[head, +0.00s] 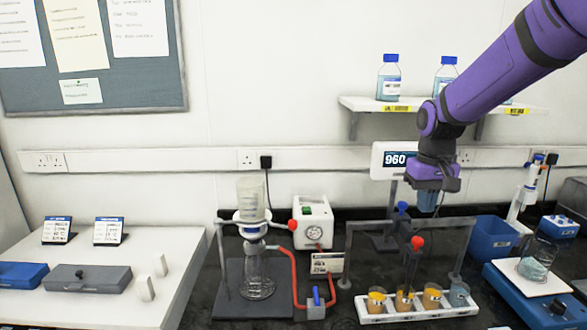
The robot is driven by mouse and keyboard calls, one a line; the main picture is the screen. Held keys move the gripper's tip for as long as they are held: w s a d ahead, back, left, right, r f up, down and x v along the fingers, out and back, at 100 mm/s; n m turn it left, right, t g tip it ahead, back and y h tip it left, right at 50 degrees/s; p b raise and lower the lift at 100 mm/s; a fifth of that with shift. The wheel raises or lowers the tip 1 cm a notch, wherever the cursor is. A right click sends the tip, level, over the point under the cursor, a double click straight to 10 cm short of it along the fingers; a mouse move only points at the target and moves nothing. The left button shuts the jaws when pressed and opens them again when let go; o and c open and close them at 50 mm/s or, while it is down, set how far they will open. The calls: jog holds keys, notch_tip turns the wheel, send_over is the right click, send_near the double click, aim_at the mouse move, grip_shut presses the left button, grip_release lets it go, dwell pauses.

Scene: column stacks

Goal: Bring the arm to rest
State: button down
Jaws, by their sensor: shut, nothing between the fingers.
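My purple arm (510,70) reaches in from the upper right, in front of the wall shelf. Its dark wrist points down, and my gripper (427,207) hangs below it, shut and empty. It is above the back of the dark bench, in front of a display reading 960 and above the rack area. The wrist hides part of the display and its stand.
Below stands a white rack (418,312) with several cups, near a grey frame and a red-knobbed post (417,243). A glass filter set (255,240), white pump (313,222), blue bin (492,238) and a flask on a balance (537,262) stand around. Bottles line the shelf (360,104).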

jog(key=s+d+r+t, duration=0.1)
jog(key=s+r, duration=0.3)
jog(key=s, duration=0.9)
jog(key=s+r+t, duration=0.4)
jog(key=s+r, duration=0.1)
jog(key=s, duration=0.8)
jog(key=shift+s+d, duration=0.35)
jog(key=shift+d, duration=0.05)
jog(key=c, duration=1.8)
grip_release()
jog(key=shift+c, duration=0.2)
